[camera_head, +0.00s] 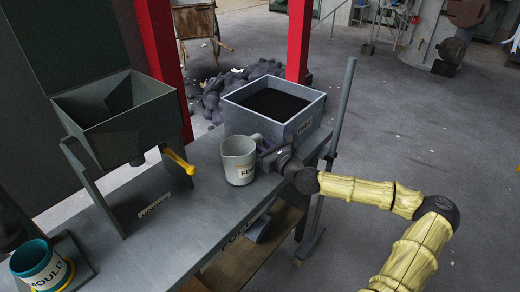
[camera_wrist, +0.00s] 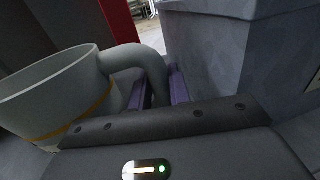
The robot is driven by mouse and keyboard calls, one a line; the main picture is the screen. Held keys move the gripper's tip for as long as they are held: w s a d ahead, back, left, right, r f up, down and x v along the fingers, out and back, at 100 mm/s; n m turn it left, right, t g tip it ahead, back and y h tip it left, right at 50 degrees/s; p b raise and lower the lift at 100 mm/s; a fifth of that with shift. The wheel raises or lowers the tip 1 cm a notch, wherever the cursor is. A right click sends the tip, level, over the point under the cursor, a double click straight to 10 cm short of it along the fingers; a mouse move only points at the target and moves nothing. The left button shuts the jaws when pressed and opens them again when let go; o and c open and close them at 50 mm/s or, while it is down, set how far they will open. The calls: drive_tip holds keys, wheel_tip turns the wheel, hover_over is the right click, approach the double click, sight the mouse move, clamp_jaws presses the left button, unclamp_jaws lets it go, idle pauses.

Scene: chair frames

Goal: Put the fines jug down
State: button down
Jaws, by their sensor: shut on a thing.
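My gripper (camera_head: 266,150) comes from the right and is shut on the jug's handle. In the wrist view the jug (camera_wrist: 55,95) is at the left, and its curved handle runs down between the purple fingers of my gripper (camera_wrist: 160,88).
A grey bin of dark fines (camera_head: 285,125) stands just behind the jug. A tilting hopper (camera_head: 115,115) with a yellow handle (camera_head: 178,160) is at the left. A teal-rimmed mould jug (camera_head: 40,265) stands at the lower left. The bench top (camera_head: 180,225) between is clear.

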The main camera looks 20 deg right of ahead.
drive_tip(key=shift+f, duration=0.65)
drive_tip(key=shift+f, duration=0.1)
drive_tip(key=c, duration=1.3)
unclamp_jaws()
drive_tip(key=v, duration=1.2)
